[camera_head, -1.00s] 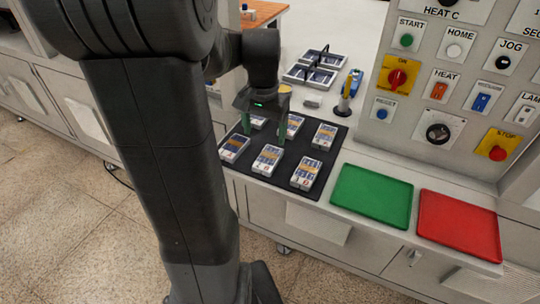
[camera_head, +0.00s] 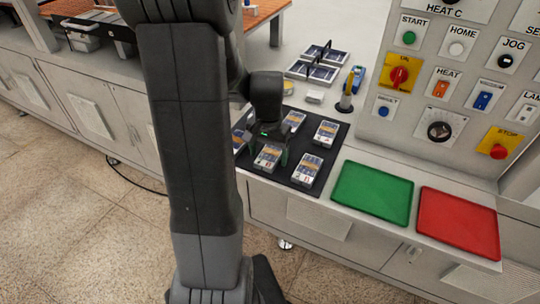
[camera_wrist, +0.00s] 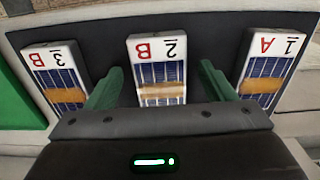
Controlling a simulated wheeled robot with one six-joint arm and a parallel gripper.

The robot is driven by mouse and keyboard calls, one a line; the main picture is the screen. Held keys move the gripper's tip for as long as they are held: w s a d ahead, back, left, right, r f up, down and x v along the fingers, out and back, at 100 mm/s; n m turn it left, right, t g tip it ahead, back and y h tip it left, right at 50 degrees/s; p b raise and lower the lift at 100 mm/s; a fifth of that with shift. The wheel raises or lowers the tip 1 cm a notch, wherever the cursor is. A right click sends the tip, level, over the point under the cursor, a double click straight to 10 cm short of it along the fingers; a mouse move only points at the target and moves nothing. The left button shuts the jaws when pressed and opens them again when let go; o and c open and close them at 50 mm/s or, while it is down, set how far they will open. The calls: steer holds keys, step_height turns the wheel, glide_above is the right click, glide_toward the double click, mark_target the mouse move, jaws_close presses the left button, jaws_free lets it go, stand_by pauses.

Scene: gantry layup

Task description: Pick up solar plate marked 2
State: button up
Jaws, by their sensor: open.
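In the head view my gripper (camera_head: 269,145) is low over the front-middle plate (camera_head: 267,158) on the black mat (camera_head: 328,158). Plates marked "3 B" (camera_wrist: 57,77) and "1 A" (camera_wrist: 268,70) flank it in the wrist view. My arm hides the mat's left part.
More plates stand on the mat, including front right (camera_head: 307,170) and back right (camera_head: 326,132). A green tray (camera_head: 372,194) and a red tray (camera_head: 459,219) lie to the right. A control panel (camera_head: 455,90) rises behind them.

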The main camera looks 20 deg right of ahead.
steer(key=c, duration=1.2)
steer(key=shift+r, duration=0.15)
